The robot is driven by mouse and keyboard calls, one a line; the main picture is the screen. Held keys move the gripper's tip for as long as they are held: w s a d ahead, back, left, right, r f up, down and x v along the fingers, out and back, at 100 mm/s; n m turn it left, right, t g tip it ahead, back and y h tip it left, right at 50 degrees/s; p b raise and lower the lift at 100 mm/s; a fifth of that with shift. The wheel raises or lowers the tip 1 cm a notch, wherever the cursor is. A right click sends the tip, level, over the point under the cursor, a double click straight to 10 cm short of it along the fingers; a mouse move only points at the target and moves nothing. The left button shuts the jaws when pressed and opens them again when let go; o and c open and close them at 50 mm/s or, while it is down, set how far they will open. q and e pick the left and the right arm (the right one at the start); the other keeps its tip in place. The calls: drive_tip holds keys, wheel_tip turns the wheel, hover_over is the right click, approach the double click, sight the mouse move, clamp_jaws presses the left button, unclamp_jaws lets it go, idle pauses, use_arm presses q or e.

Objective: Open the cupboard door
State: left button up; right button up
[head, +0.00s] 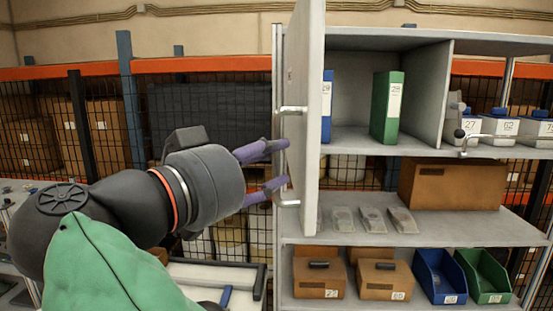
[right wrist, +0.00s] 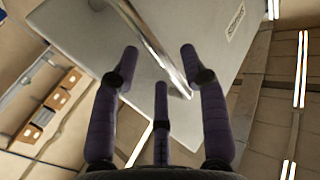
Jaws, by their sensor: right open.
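The cupboard door (head: 308,120) is a grey panel standing swung open, seen nearly edge-on at the left of the open shelves. Its metal handle (head: 292,110) is on the left face; part of its bar is hidden by my fingers. My right gripper (head: 284,164) is open at the handle, its purple fingertips close to the door. In the right wrist view the handle bar (right wrist: 150,40) runs slantwise between the spread fingers (right wrist: 160,58) in front of the door panel (right wrist: 210,65). I cannot tell whether any finger touches it. My left gripper is not in view.
The cupboard shelves (head: 470,228) hold a blue binder (head: 327,105), a green binder (head: 387,107), cardboard boxes (head: 455,185), and blue (head: 440,275) and green (head: 483,275) bins. A white tray (head: 215,272) lies below my arm. Racks with boxes (head: 105,125) stand behind.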

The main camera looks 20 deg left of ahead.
drive_tip(key=v, duration=0.5)
drive_tip(key=shift+w+a, duration=0.1)
idle(0.3)
